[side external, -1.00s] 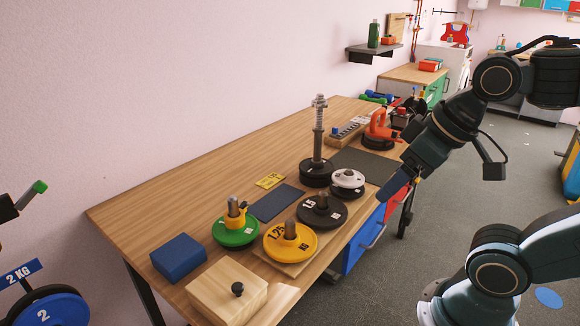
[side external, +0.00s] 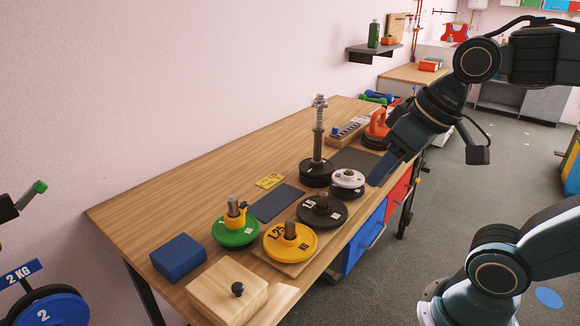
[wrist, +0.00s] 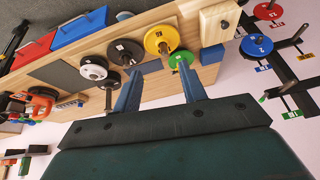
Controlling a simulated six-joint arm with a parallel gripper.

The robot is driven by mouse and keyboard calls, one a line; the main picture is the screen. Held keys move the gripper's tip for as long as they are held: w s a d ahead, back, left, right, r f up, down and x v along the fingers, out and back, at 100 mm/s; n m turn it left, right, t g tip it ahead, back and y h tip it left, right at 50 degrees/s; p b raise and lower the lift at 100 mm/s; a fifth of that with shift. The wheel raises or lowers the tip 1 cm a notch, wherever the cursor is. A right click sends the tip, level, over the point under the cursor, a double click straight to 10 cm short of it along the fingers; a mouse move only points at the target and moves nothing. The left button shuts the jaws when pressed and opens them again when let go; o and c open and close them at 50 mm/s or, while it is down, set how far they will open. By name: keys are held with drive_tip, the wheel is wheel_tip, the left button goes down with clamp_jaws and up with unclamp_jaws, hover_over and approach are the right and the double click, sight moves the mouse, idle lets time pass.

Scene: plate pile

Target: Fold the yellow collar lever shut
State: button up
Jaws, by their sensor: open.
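The yellow collar (side external: 236,219) sits around a short metal post on the green plate (side external: 223,236), near the left of the bench. A small part juts up at its right side; I cannot tell the lever's exact position. In the wrist view the green plate (wrist: 176,57) lies near the right fingertip, and the yellow collar is small and partly hidden by that finger. My gripper (side external: 384,171) is open and empty above the bench's right edge, well away from the collar. Its two blue fingers (wrist: 160,68) stand apart in the wrist view.
A yellow plate (side external: 270,246), a black plate (side external: 337,217) and a white plate (side external: 348,176) line the front edge. A tall post (side external: 318,140) with a spring stands behind them. A blue box (side external: 179,257) and wooden block (side external: 222,292) lie near the collar.

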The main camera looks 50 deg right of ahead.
drive_tip(key=w+a+r+m+g+y, duration=0.1)
drive_tip(key=w+r+m, duration=0.1)
drive_tip(key=w, duration=0.3)
drive_tip(key=w+a+r+m, duration=0.1)
drive_tip(key=w+m, duration=0.1)
drive_tip(key=w, duration=0.3)
drive_tip(key=m+g+y, duration=0.2)
drive_tip(key=m+g, duration=0.3)
drive_tip(key=m, duration=0.5)
hover_over(245, 202)
drive_tip(key=d, duration=0.3)
wheel_tip(245, 202, down, 15)
drive_tip(key=shift+w+a+r, duration=0.1)
drive_tip(key=shift+w+r, duration=0.05)
drive_tip(key=shift+w, duration=0.25)
drive_tip(key=shift+a+f, duration=0.15)
drive_tip(key=shift+f, duration=0.1)
drive_tip(key=shift+d+x, duration=0.2)
drive_tip(key=shift+x, duration=4)
drive_tip(key=shift+f, duration=0.1)
